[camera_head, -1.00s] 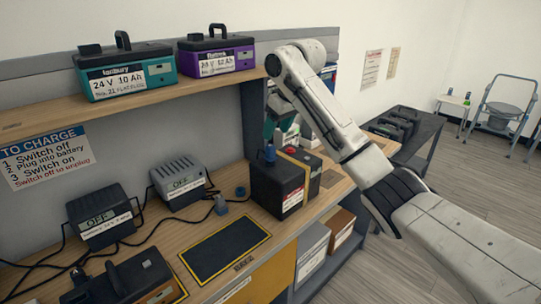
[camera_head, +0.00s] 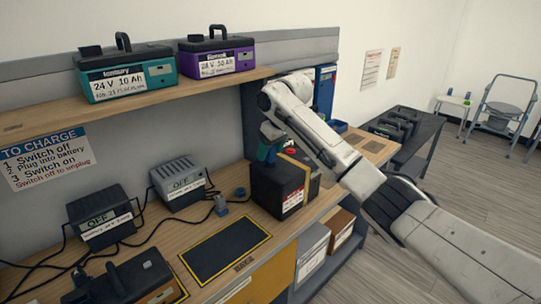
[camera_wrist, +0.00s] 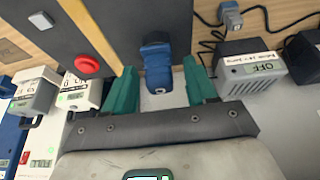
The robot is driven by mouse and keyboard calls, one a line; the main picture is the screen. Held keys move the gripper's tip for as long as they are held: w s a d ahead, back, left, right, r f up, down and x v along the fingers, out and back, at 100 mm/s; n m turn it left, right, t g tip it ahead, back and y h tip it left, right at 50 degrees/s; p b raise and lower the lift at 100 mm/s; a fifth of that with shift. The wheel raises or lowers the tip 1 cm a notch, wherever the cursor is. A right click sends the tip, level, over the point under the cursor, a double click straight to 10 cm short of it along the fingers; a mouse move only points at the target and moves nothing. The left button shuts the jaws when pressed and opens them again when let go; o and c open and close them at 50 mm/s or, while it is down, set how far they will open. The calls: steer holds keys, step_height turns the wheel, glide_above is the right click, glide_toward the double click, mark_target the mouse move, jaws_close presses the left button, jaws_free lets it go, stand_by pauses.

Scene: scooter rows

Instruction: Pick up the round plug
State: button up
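A blue plug (camera_wrist: 157,62) with a rounded end is between the two teal fingers of my gripper (camera_wrist: 160,78) in the wrist view. The fingers are open, with a gap on each side of the plug. In the head view my gripper (camera_head: 268,146) is just over the black battery box (camera_head: 272,192), which has a yellow strap. The plug's lower end meets the dark box in the wrist view. A grey-blue plug (camera_head: 221,206) on a cable lies on the bench; it also shows in the wrist view (camera_wrist: 230,16). I cannot tell which plug is meant as round.
Two chargers (camera_head: 101,217) (camera_head: 180,182) reading OFF stand on the bench with loose cables. A bare black mat (camera_head: 226,250) lies in front. The shelf (camera_head: 150,108) with teal and purple batteries is above left. Another battery (camera_head: 122,280) sits front left.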

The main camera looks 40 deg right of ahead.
steer(key=c, duration=1)
